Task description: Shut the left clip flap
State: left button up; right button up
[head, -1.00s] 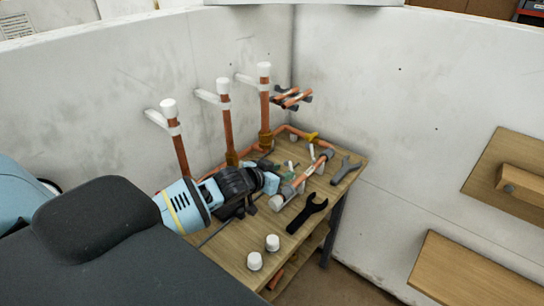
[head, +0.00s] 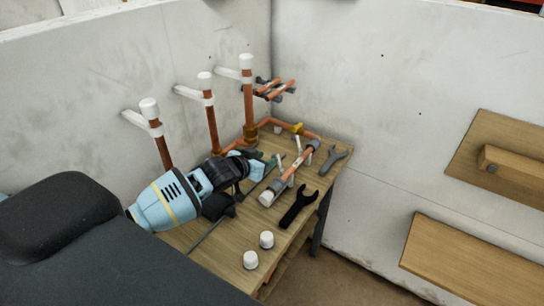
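A copper pipe (head: 292,172) with grey end pieces lies across the bench. Small white upright pieces stand beside its far half; they may be clip flaps, but they are too small to tell which is the left one or how far open it is. My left gripper (head: 254,168) is low over the bench, just left of this pipe, with light blue parts at its tip. Its fingers are partly hidden by the dark wrist, so I cannot tell whether they are open. I see nothing held in it. My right gripper is out of view.
Three capped upright copper pipes (head: 212,130) stand behind my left arm in white wall brackets (head: 193,93). A black wrench (head: 298,206), a grey wrench (head: 333,159) and two white caps (head: 266,239) lie on the bench (head: 225,250). Wooden boards (head: 470,262) are at right.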

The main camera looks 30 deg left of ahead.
aim_at(274, 155)
pick_arm(q)
jog(key=shift+x, duration=2.35)
jog(key=shift+c, duration=0.3)
jog(key=c, duration=0.8)
jog(key=shift+r, duration=0.1)
jog(key=shift+d+r+m+y, duration=0.15)
jog(key=shift+d+m+y, duration=0.3)
jog(key=shift+m+y, duration=0.2)
jog(key=shift+s+d+r+m+y, duration=0.1)
jog(key=shift+d+m+y, duration=0.4)
jog(key=shift+m, duration=0.35)
jog(key=shift+d+r+m+y, duration=0.1)
jog(key=shift+d+m+y, duration=0.4)
jog(key=shift+m, duration=0.3)
jog(key=shift+t, duration=0.3)
